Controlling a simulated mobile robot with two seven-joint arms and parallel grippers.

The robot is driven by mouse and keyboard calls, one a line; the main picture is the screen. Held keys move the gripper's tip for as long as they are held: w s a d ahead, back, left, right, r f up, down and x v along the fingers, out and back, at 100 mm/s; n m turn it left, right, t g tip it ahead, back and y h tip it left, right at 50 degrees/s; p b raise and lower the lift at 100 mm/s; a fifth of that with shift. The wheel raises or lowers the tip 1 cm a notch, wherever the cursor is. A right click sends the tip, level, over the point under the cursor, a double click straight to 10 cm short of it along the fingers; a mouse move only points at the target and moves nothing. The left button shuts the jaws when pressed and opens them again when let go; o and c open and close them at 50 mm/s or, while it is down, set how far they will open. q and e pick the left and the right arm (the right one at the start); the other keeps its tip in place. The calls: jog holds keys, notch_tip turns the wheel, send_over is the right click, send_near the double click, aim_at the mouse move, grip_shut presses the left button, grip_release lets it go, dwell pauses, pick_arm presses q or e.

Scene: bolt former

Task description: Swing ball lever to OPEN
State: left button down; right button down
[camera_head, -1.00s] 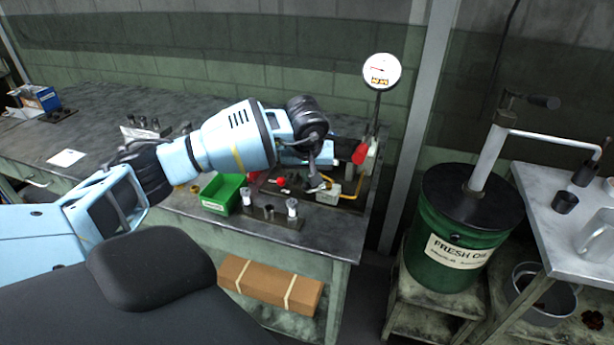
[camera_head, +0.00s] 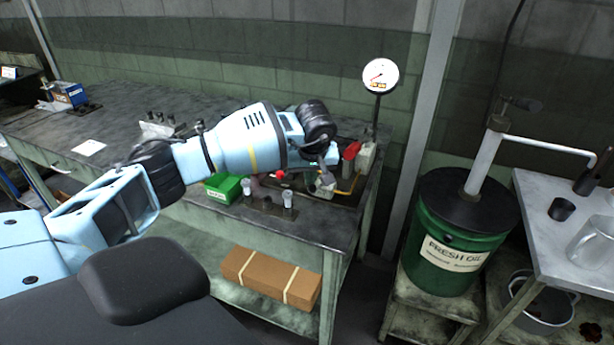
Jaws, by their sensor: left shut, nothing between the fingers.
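A red handle (camera_head: 352,150) shows beside a pale block there, and a small red part (camera_head: 280,174) shows left of my gripper. I cannot tell for sure which is the ball lever. My left gripper (camera_head: 325,184) is shut and empty, pointing down over the assembly. My left wrist hides part of it, and I cannot tell whether the fingers touch anything. My right gripper is not in view.
A green bin (camera_head: 223,188) and two small clear-topped vials (camera_head: 288,199) sit near the bench's front edge. A brown box (camera_head: 270,278) lies on the lower shelf. A green oil drum (camera_head: 450,240) with a pump stands right of the bench.

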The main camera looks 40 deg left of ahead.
pick_arm(q)
jog(key=shift+d, duration=0.25)
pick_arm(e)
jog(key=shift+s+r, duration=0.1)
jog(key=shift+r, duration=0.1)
pick_arm(q)
jog(key=shift+d, duration=0.2)
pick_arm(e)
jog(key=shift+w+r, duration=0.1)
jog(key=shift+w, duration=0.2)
